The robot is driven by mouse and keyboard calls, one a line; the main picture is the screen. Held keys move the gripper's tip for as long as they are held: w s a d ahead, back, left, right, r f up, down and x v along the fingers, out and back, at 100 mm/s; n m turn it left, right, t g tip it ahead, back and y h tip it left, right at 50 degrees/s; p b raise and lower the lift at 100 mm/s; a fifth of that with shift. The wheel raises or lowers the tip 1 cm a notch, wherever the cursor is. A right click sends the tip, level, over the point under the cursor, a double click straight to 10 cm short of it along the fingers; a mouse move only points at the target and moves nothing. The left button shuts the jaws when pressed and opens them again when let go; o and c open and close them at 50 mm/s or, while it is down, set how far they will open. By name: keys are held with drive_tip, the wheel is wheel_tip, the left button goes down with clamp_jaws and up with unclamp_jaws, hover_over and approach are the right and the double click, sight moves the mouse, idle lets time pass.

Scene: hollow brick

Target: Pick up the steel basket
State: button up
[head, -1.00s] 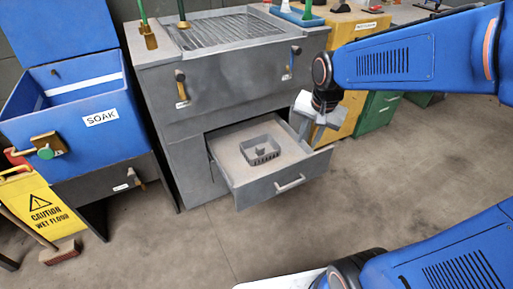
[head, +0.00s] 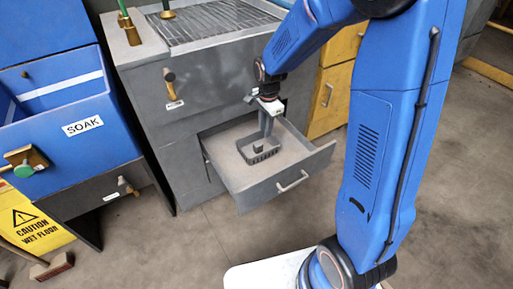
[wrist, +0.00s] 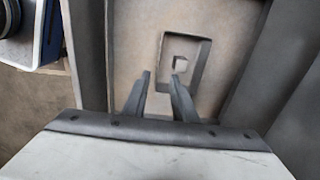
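The steel basket (head: 259,155) is a small dark grey open tray with slotted sides and a raised block in its middle. It sits inside the open drawer (head: 291,170) of the grey cabinet. In the wrist view the basket (wrist: 202,66) lies just beyond my fingertips, with its block (wrist: 180,63) in line with the gap between them. My gripper (head: 266,134) points down above the basket in the head view. In the wrist view the two fingers of my gripper (wrist: 161,82) stand apart with nothing between them.
The grey cabinet (head: 205,85) rises behind the drawer. A blue SOAK tub (head: 75,110) and a yellow caution sign (head: 35,222) are at the left. The floor in front is clear.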

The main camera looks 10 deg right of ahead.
hover_over(265, 153)
drive_tip(key=f, duration=1.1)
drive_tip(key=shift+s+a+f, duration=0.1)
drive_tip(key=shift+s+a, duration=0.05)
drive_tip(key=shift+a, duration=0.25)
drive_tip(key=shift+w+d+f, duration=0.1)
drive_tip(key=shift+d+f, duration=0.05)
drive_tip(key=shift+f, duration=1.2)
drive_tip(key=shift+w+d+f, duration=0.1)
drive_tip(key=shift+d+f, duration=0.05)
drive_tip(key=shift+f, duration=1.2)
clamp_jaws()
